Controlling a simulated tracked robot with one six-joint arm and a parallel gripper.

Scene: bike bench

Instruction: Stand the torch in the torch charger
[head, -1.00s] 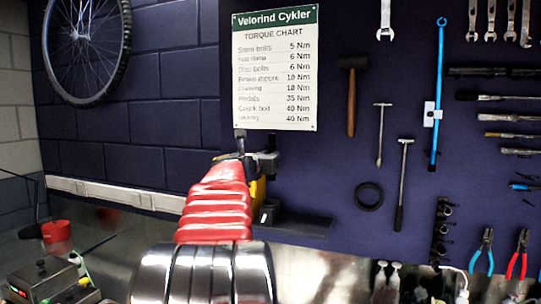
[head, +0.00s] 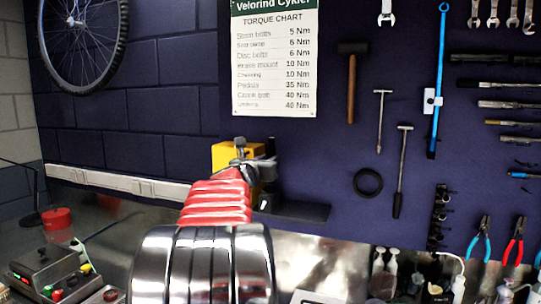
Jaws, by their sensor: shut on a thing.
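My gripper (head: 262,168) is in the upper middle of the head view, at the far end of my red-sleeved arm, seen from behind. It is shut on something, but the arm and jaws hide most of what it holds. I take that to be the torch, whose shape and tilt I cannot make out. A yellow box (head: 226,155) shows just left of and behind the gripper. A dark shelf-like piece (head: 300,211) is below right of the gripper, against the wall. I cannot tell for sure which thing is the torch charger.
A dark box with a green light and coloured knobs (head: 45,268) stands at lower left, near a red round tub (head: 56,219). Tools hang on the blue wall, including a mallet (head: 351,85) and pliers (head: 481,238). Bottles (head: 386,265) stand at lower right.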

